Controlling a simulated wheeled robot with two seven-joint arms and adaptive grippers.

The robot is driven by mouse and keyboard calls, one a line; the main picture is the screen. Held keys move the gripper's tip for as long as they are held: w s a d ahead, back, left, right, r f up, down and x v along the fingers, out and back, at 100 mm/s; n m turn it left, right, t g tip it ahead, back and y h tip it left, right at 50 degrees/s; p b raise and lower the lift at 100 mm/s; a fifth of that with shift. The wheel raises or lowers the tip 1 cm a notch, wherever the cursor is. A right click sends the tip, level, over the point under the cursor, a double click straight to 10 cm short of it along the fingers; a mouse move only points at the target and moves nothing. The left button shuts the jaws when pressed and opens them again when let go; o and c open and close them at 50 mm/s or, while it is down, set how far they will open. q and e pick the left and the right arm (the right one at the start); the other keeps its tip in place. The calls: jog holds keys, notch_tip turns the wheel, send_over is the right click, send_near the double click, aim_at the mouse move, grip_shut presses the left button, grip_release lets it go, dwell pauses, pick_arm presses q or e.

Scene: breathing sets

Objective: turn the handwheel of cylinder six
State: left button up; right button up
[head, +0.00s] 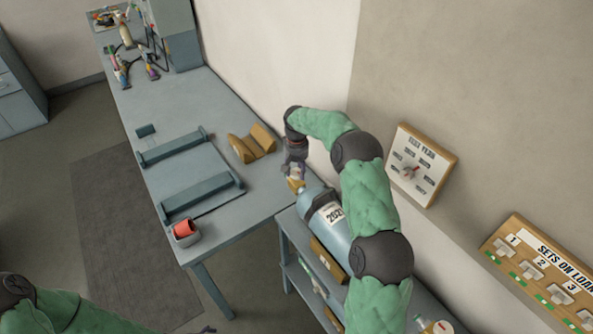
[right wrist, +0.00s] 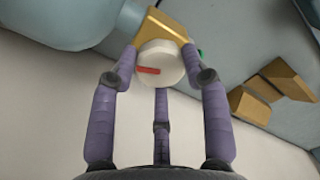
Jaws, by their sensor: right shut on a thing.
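A light blue cylinder (head: 328,222) with a white "202…" label lies tilted on a stand at the table's right end. No number six is readable on it. Its brass valve (head: 296,186) points toward the table. In the right wrist view a round white handwheel (right wrist: 160,64) with a red mark sits on the brass valve body (right wrist: 163,25). My right gripper (head: 294,172) is shut on the handwheel, and its purple fingers (right wrist: 160,80) reach around the rim. My left arm enters at the bottom left; only a dark sliver, perhaps its gripper, shows at the bottom edge.
The grey table (head: 180,105) holds a cradle with two rails (head: 200,195), brown wedge blocks (head: 252,144) and a small tin with a red thing (head: 184,232). A dial board (head: 420,165) and a "SETS ON LOAN" board (head: 545,270) hang on the wall close to my right arm.

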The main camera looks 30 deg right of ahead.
jog(key=m, duration=0.6)
jog(key=shift+f+b, duration=0.15)
jog(key=shift+b, duration=0.2)
jog(key=m, duration=0.6)
jog(key=shift+m+b, duration=0.3)
jog(key=shift+m, duration=0.1)
jog(key=m, duration=0.6)
jog(key=shift+b, duration=0.3)
jog(key=m, duration=0.6)
jog(key=shift+m, duration=0.3)
jog(key=shift+f+m+b, duration=0.1)
jog(key=shift+m+b, duration=0.35)
jog(key=shift+m, duration=0.55)
jog(key=shift+m+b, duration=0.55)
jog(key=shift+m, duration=0.25)
jog(key=shift+f+m+b, duration=0.1)
jog(key=shift+m+b, duration=0.8)
jog(key=shift+b, duration=0.3)
jog(key=shift+m+b, duration=0.5)
jog(key=shift+b, duration=0.4)
